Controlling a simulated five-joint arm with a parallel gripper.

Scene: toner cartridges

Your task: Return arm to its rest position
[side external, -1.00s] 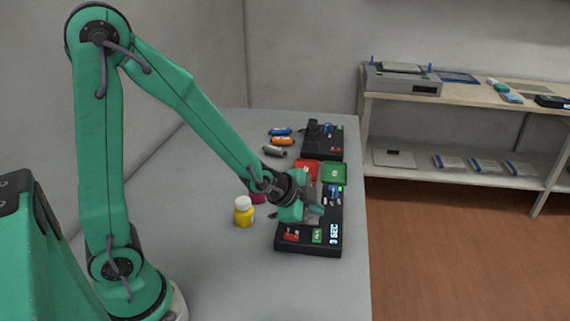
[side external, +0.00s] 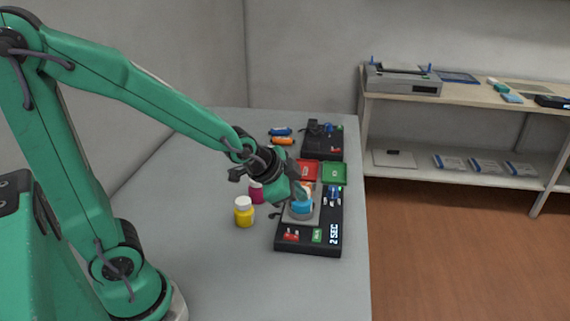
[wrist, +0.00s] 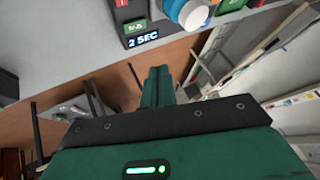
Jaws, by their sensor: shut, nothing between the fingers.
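My gripper (side external: 302,190) is shut and empty. In the side view its fingertips show just above a blue and white round item (side external: 302,207) on the near black device (side external: 308,245); I cannot tell whether they touch it. In the wrist view the closed fingers (wrist: 157,86) lie side by side, with the blue and white item (wrist: 192,12) apart from them at the top edge. The device's display (side external: 335,234) reads 2 SEC, also in the wrist view (wrist: 143,40). My arm is bent, reaching out over the table.
A yellow bottle (side external: 244,212) and a magenta bottle (side external: 256,192) stand left of the device. Red (side external: 308,170) and green (side external: 334,173) trays lie behind it, then another black device (side external: 322,145). Orange (side external: 283,141) and blue (side external: 281,131) cylinders lie farther back. The table's front left is clear.

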